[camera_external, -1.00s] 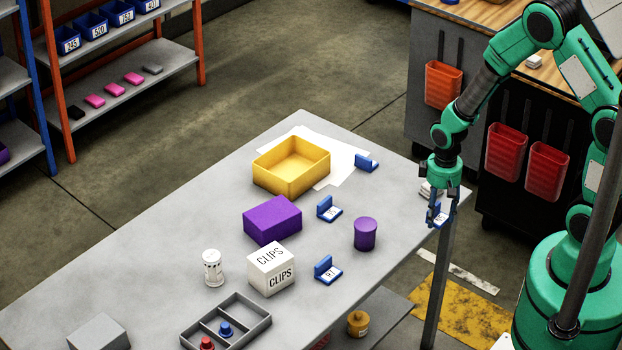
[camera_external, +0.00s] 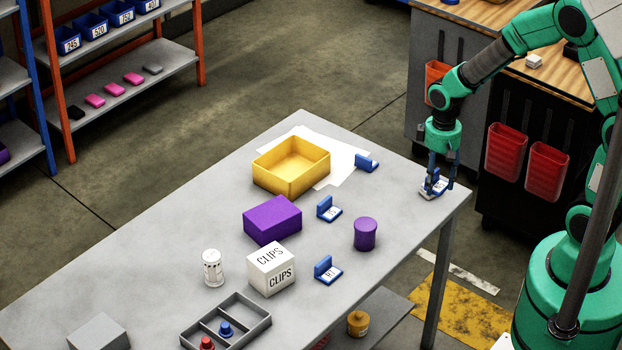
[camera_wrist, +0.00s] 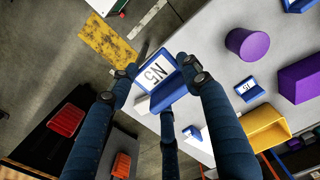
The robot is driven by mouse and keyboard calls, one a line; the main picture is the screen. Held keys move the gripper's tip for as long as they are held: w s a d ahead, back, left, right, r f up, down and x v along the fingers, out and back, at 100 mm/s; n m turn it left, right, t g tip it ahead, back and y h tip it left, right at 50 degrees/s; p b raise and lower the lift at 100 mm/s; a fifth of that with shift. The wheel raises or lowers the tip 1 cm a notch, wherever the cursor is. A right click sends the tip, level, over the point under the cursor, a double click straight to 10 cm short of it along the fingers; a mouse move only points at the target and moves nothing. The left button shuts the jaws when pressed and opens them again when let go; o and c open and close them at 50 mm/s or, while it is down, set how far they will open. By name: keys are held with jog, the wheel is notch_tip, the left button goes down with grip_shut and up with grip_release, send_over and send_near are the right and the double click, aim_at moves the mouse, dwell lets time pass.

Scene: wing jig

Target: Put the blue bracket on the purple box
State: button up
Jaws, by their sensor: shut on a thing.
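A blue bracket with a white label reading N5 (camera_wrist: 176,90) is between the fingers of my gripper (camera_wrist: 158,82), which is shut on it. In the external view, my gripper (camera_external: 440,186) and this bracket (camera_external: 436,180) are at the right corner of the table; whether the bracket touches anything below is unclear. The purple box (camera_external: 272,219) sits mid-table, left of my gripper, with nothing on top. It also shows at the right of the wrist view (camera_wrist: 303,80). Other blue brackets stand on the table: one by the purple box (camera_external: 328,209), one nearer the front (camera_external: 327,271), one behind (camera_external: 367,163).
A yellow bin (camera_external: 290,185) stands behind the purple box. A purple cylinder (camera_external: 365,233) stands between the box and the table's right edge. A white CLIPS box (camera_external: 271,270) is in front of the purple box. A white item (camera_wrist: 143,105) shows beneath the held bracket.

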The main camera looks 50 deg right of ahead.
jog(key=shift+w+a+r, duration=0.1)
jog(key=shift+w+a, duration=0.4)
jog(key=shift+w, duration=0.15)
jog(key=w+a+b, duration=0.1)
jog(key=w+a, duration=1.6)
jog(key=a, duration=0.3)
notch_tip(320, 180, down, 5)
jog(key=shift+s+f, duration=0.15)
jog(key=shift+f, duration=0.05)
jog(key=b, duration=0.3)
send_over(287, 211)
jog(key=shift+a+f, duration=0.1)
jog(key=shift+f, duration=0.6)
